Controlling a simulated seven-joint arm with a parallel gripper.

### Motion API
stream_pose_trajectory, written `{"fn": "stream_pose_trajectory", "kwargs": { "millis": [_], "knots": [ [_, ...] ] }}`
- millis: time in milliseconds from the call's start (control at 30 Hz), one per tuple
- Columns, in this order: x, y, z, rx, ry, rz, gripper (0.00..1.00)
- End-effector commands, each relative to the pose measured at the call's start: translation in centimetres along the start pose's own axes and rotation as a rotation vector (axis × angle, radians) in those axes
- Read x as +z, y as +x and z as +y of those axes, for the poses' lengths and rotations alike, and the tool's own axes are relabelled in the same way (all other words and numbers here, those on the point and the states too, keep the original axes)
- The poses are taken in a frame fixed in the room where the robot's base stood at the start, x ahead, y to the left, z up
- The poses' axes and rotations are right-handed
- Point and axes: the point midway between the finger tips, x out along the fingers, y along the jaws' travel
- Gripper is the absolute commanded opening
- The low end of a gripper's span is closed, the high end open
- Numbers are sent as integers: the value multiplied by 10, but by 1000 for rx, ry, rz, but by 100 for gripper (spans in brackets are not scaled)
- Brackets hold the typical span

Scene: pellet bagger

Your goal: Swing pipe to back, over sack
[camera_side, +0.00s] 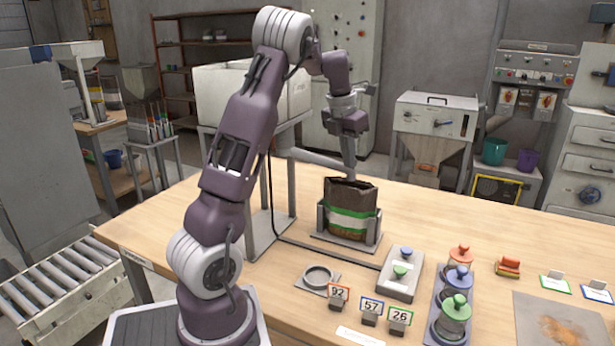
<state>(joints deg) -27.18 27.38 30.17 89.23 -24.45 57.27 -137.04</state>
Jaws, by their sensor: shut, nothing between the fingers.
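The grey pipe (318,157) reaches out to the right from the white hopper's stand. Its right end lies close to my gripper, over the back of the sack. The brown paper sack (351,194), with green and white bands, stands upright and open-topped in a metal holder (320,220). My gripper (350,177) points down just above the sack's mouth, beside the pipe's end. Its fingers are shut with nothing between them. I cannot tell whether they touch the pipe. The inside of the sack is hidden.
Number cards (371,308), a ring on a plate (318,277), a grey box with a green button (400,272) and a rack of coloured-lidded jars (440,320) stand on the table in front. A white hopper (225,95) stands behind my arm. The table's right rear is clear.

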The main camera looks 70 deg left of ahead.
Motion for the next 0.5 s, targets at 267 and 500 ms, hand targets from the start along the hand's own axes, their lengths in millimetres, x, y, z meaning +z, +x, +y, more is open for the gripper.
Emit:
{"fn": "stream_pose_trajectory", "kwargs": {
  "millis": [267, 500],
  "knots": [
    [7, -65, -8, 5, 6, -22, 0],
    [5, -141, -17, 5, 3, -14, 0]
  ]
}}
